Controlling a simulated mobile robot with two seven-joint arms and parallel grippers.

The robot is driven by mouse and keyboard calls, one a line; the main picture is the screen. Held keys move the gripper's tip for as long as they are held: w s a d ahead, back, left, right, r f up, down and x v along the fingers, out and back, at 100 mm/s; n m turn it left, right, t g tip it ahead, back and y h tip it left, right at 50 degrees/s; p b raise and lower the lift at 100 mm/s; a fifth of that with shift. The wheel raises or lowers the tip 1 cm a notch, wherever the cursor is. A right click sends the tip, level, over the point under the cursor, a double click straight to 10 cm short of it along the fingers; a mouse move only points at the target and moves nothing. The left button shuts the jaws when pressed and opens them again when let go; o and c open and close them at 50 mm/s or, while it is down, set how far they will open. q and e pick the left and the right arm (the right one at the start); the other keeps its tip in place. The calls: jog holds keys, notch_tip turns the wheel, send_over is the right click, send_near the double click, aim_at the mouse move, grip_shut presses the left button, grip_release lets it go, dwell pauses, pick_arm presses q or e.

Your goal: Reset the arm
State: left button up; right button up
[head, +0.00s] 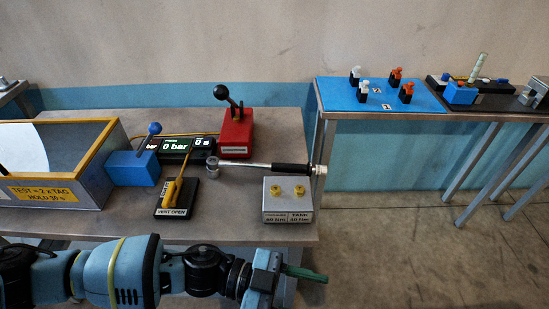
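My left arm comes in from the left along the bottom of the head view, in front of the workbench (235,232). My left gripper (306,273) is at the bench's near right corner, pointing right. A dark green piece sticks out at its tip; I cannot tell whether it is a finger or a held thing. Whether the gripper is open or shut does not show. No bench object touches it in view. My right arm and gripper are not in view.
The bench holds a wooden-edged tank (95,172), a blue block (133,168), a pressure display (176,146), a yellow-handled vent valve (174,195), a red lever box (235,133), a torque wrench (262,166) and a grey bolt block (288,203). A side table (455,117) stands right; floor lies between.

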pick_arm(q)
jog(key=w+a+f+n+t+y, duration=0.2)
jog(key=a+f+n+t+y, duration=0.2)
jog(key=a+f+n+t, duration=0.35)
jog(key=w+a+f+n+t+y, duration=0.2)
jog(key=a+f+n+t+y, duration=0.2)
jog(key=a+f+n+t, duration=0.3)
jog(key=s+a+f+g+y, duration=0.1)
jog(key=s+a+f+y, duration=0.3)
jog(key=a, duration=0.3)
jog(key=s+a+f+g+y, duration=0.1)
jog(key=s+a+f, duration=0.3)
jog(key=s+a, duration=0.35)
jog(key=s+a+f+g+y, duration=0.1)
jog(key=s+a+f+y, duration=0.3)
jog(key=a, duration=0.4)
jog(key=w+d+r+n+t+h+p, duration=0.1)
jog(key=d+r+n, duration=0.1)
jog(key=d+n, duration=0.4)
jog(key=shift+w+d+p, duration=0.15)
jog(key=shift+d+p, duration=0.2)
jog(key=shift+d, duration=2.15)
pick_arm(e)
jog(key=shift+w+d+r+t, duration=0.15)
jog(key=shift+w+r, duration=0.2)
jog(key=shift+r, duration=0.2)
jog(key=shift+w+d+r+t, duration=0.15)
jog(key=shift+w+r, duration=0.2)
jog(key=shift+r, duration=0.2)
